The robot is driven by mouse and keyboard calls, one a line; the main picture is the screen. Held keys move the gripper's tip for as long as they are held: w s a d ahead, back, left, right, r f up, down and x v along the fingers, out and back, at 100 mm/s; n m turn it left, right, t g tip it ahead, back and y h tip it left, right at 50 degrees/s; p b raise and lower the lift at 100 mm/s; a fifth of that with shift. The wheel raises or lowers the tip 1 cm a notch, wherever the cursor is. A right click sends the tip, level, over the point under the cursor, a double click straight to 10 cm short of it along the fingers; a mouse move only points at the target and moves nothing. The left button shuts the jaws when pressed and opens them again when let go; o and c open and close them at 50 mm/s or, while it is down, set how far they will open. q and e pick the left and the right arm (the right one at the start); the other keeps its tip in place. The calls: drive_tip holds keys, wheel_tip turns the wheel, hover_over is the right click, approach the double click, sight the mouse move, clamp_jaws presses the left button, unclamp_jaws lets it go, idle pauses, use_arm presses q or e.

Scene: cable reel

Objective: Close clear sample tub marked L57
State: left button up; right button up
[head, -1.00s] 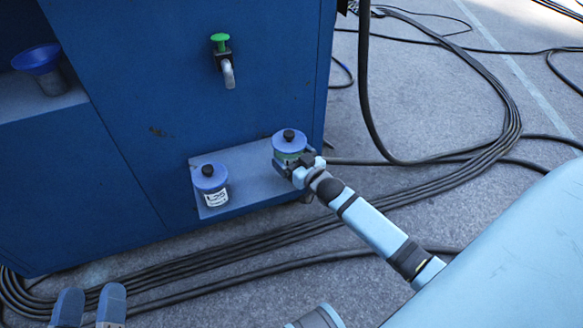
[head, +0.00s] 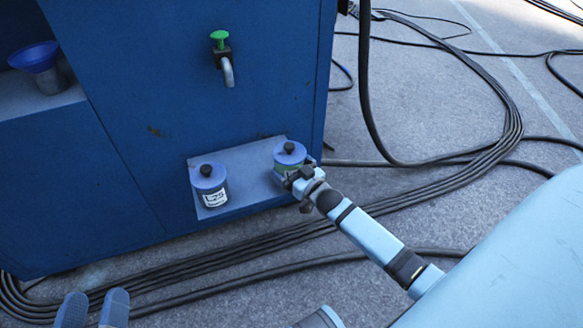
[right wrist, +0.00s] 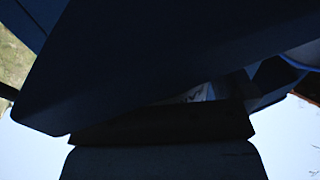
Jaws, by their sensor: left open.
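Two tubs with blue lids and black knobs stand at the blue shelf (head: 243,165). The left tub (head: 211,190) is upright, with a white label whose marking I cannot read for certain. The right tub (head: 288,156) shows a greenish band under its lid; its lower part is hidden behind my right gripper (head: 297,181). That gripper is at the right tub's near side, below the lid rim; whether its jaws are closed is hidden. The right wrist view is mostly dark, with a small pale patch. My left gripper (head: 93,309) is open and empty at the bottom left, away from the tubs.
The blue cabinet (head: 140,120) rises behind the shelf. A green-handled tap (head: 222,55) sticks out above it. A blue funnel (head: 36,57) stands in a recess at the left. Black cables (head: 470,170) run over the grey floor.

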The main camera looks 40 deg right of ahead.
drive_tip(key=shift+r, duration=0.2)
use_arm(q)
drive_tip(key=shift+t, duration=0.9)
drive_tip(key=r+p, duration=0.3)
drive_tip(key=r, duration=0.1)
drive_tip(key=shift+s+a+r, duration=0.1)
drive_tip(key=shift+s+a, duration=0.05)
drive_tip(key=shift+a, duration=0.1)
use_arm(e)
drive_tip(key=s+d, duration=0.1)
drive_tip(key=s, duration=1.1)
use_arm(q)
drive_tip(key=shift+n, duration=0.3)
use_arm(e)
drive_tip(key=shift+f, duration=0.1)
